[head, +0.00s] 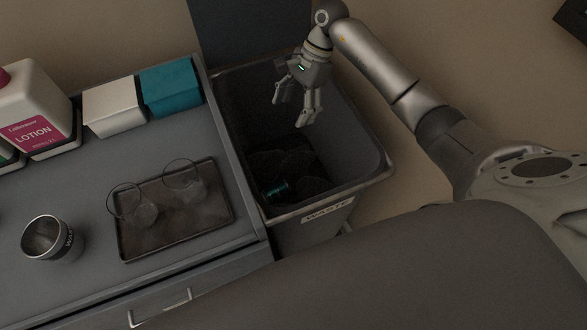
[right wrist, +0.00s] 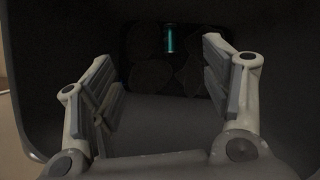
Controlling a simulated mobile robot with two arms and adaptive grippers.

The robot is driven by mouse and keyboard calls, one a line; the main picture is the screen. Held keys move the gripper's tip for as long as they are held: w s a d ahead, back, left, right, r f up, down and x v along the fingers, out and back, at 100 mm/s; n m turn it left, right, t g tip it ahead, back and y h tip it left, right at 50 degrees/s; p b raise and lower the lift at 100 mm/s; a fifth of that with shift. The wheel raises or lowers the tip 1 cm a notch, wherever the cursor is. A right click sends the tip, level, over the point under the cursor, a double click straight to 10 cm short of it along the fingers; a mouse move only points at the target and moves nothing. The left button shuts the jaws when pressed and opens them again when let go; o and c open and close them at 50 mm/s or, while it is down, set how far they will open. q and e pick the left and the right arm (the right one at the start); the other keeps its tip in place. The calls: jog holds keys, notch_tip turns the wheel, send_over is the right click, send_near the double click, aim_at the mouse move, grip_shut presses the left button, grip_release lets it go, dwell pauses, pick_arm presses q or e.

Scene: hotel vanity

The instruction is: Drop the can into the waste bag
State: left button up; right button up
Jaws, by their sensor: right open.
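The waste bin (head: 345,105) stands beside the counter with its lid open; a dark lining fills its inside. The can (head: 276,189), small and teal, lies at the bottom among dark rounded shapes that are hard to make out. The can also shows in the right wrist view (right wrist: 170,39), beyond the fingertips and apart from them. My right gripper (head: 296,113) is open and empty over the bin opening, pointing down into it. It also shows in the right wrist view (right wrist: 160,75) with its fingers spread. My left gripper is not in view.
On the counter, a tray (head: 180,237) holds two clear glasses. A metal cup (head: 48,240) stands left of it. A lotion bottle (head: 35,108), a white box (head: 113,105) and a teal box (head: 171,87) line the back. Bare floor lies right of the bin.

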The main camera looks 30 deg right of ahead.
jog(key=v, duration=0.7)
jog(key=shift+r, duration=0.25)
jog(key=shift+d, duration=0.15)
